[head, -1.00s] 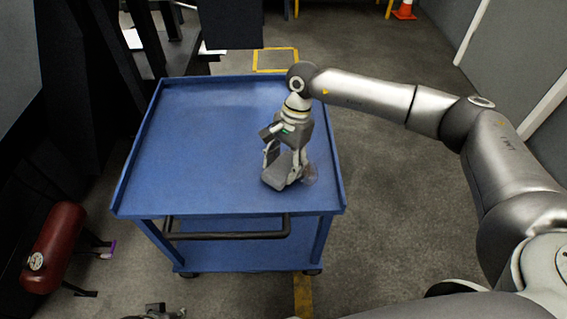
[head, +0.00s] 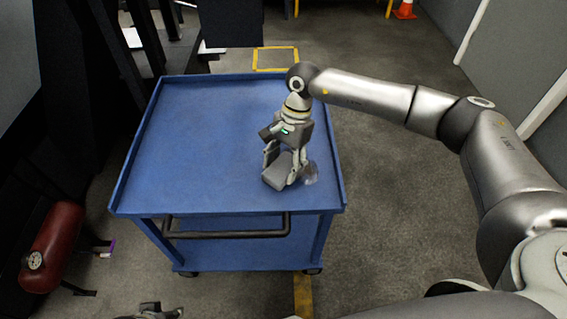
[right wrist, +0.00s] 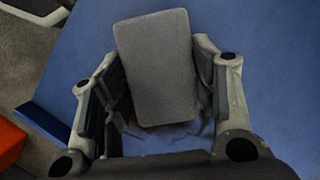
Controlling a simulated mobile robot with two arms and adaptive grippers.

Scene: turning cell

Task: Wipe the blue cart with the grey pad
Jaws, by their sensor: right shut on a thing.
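The blue cart (head: 200,130) stands in the middle of the head view, with a flat raised-edge top and a lower shelf. My right gripper (head: 286,163) is over the near right part of its top, pointing down. It is shut on the grey pad (head: 277,177), which is also between the fingers in the right wrist view (right wrist: 157,65). The pad is at or very near the cart top; I cannot tell if it touches. A faint greyish smudge (head: 311,172) shows just right of the pad. Part of my left gripper (head: 152,312) shows at the bottom edge, its fingers unclear.
A black handle bar (head: 230,234) runs along the cart's near side. A red tank with a gauge (head: 52,248) stands at the left. Dark machinery is at the far left. An orange cone (head: 404,10) is at the back. The cart top left of my right gripper is clear.

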